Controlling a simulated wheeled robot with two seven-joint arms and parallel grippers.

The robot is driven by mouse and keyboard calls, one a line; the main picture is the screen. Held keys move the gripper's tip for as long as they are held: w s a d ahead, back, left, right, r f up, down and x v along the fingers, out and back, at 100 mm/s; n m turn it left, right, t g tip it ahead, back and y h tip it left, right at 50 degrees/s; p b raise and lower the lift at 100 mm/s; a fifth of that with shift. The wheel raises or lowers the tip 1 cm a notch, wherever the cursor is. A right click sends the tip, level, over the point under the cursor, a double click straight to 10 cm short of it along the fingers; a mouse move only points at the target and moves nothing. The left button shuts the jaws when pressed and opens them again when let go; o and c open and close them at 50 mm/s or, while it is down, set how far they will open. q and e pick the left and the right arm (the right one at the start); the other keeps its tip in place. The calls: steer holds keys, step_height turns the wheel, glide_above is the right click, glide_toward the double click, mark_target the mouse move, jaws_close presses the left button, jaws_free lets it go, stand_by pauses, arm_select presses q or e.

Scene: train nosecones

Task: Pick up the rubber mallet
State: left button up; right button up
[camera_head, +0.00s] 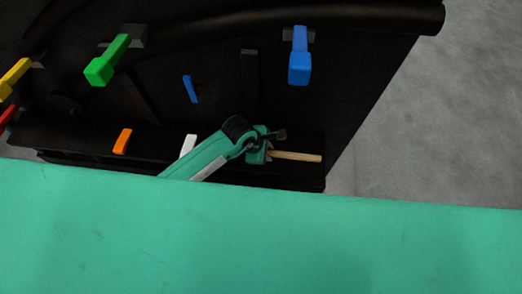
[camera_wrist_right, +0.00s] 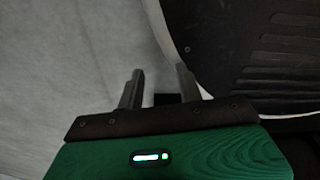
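A pale wooden handle (camera_head: 297,156), which I take to be the rubber mallet's, lies along the dark ledge in the head view, pointing right. Any mallet head is hidden or blends into the dark. My left gripper (camera_head: 268,154) is at the left end of the handle, over or against it. Its fingers are too small and covered to tell whether they hold the handle. My right gripper (camera_wrist_right: 160,83) is in the right wrist view only. Its two fingers stand apart with nothing seen held between them.
The black train nosecone (camera_head: 210,60) carries colored levers: green (camera_head: 106,62), blue (camera_head: 300,60), yellow (camera_head: 14,75), small blue (camera_head: 190,89), orange (camera_head: 122,141) and white (camera_head: 188,145). Grey floor (camera_head: 440,120) is free at right. A large green surface (camera_head: 260,240) fills the front.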

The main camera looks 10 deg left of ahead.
arm_select(q)
steer(key=c, duration=0.4)
jaws_close()
arm_select(e)
steer(key=shift+a+r, duration=0.1)
steer(key=shift+a, duration=0.3)
arm_select(q)
steer(key=shift+r, duration=0.2)
step_height(320, 180, up, 8)
steer(key=shift+w+f, duration=0.1)
steer(key=shift+f, duration=0.1)
step_height(320, 180, up, 12)
steer(key=shift+b, duration=0.45)
arm_select(e)
steer(key=shift+w, duration=0.3)
